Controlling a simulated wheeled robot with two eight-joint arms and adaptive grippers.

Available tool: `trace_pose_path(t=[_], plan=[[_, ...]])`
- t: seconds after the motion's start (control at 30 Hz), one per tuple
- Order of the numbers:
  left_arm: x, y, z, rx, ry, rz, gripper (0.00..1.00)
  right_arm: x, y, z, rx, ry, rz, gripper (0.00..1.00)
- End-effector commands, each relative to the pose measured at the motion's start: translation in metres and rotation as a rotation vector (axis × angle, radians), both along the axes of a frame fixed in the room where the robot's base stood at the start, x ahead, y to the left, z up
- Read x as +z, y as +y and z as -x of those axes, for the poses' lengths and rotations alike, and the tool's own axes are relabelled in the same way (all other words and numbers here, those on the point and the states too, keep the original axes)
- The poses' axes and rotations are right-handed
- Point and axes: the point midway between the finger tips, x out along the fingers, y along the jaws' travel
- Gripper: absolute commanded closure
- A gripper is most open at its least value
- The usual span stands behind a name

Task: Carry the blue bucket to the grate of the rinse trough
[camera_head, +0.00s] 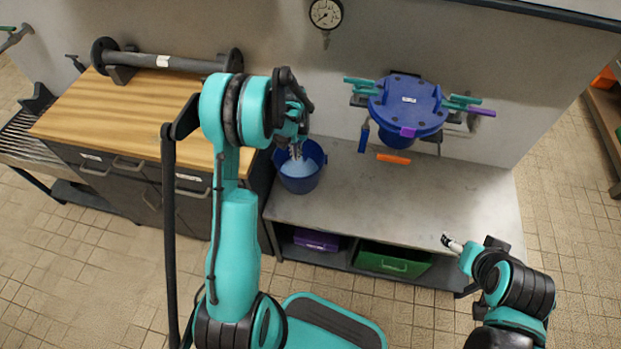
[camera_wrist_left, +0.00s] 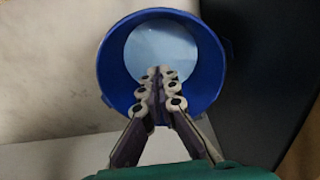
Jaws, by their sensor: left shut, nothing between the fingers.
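The blue bucket (camera_head: 302,185) stands upright at the left end of the grey bench, with pale blue contents inside. In the left wrist view the bucket (camera_wrist_left: 110,72) is seen from above. My left gripper (camera_head: 296,153) is shut and empty, its fingertips (camera_wrist_left: 160,80) over the bucket's opening. I cannot tell whether they touch the bucket. No handle of the bucket is clearly seen. A slatted metal grate (camera_head: 25,143), apparently the rinse trough's, shows at the far left. My right gripper (camera_head: 450,242) is in front of the bench, away from the bucket, too small to read.
A wooden-topped cabinet (camera_head: 120,112) stands between bench and grate, with a dark pipe piece (camera_head: 165,62) on it. A blue flanged housing (camera_head: 405,105) is at the bench's back, near an orange piece (camera_head: 393,158). The grey bench top (camera_head: 430,190) is mostly clear.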

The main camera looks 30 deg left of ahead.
Motion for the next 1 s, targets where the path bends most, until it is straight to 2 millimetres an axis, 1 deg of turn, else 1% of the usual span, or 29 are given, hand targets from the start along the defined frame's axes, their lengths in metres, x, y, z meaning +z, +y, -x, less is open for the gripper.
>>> trace_pose_path(t=[0.03, 0.13, 0.27, 0.5, 0.67, 0.7, 0.8, 0.9, 1.0], plan=[[-0.006, 0.002, -0.001, 0.003, 0.006, 0.001, 1.0, 0.0, 0.0, 0.0, 0.0, 0.0, 0.0, 0.31], [-0.014, 0.003, -0.001, 0.004, 0.011, 0.003, 1.0, -0.002, 0.0, 0.0, 0.0, 0.0, 0.0, 0.31], [-0.032, 0.003, -0.001, 0.004, 0.01, 0.004, 1.0, -0.01, 0.0, 0.0, 0.0, 0.0, 0.0, 0.31], [-0.084, 0.003, -0.001, 0.003, 0.01, 0.002, 1.0, -0.033, 0.0, 0.0, 0.0, 0.0, 0.0, 0.31], [-0.116, 0.003, -0.001, 0.003, 0.009, 0.003, 1.0, -0.046, 0.0, 0.0, 0.0, 0.0, 0.0, 0.31], [-0.112, 0.001, 0.008, 0.003, 0.009, 0.002, 1.0, -0.049, 0.0, 0.0, 0.0, 0.0, 0.0, 0.31], [-0.11, -0.003, 0.023, 0.003, 0.009, 0.002, 1.0, -0.053, 0.0, 0.0, 0.0, 0.0, 0.0, 0.31], [-0.109, -0.005, 0.032, 0.003, 0.009, 0.003, 1.0, -0.056, 0.0, 0.0, 0.0, 0.0, 0.0, 0.31], [-0.109, -0.006, 0.037, 0.003, 0.009, 0.002, 1.0, -0.058, 0.0, 0.0, 0.0, 0.0, 0.0, 0.31]])
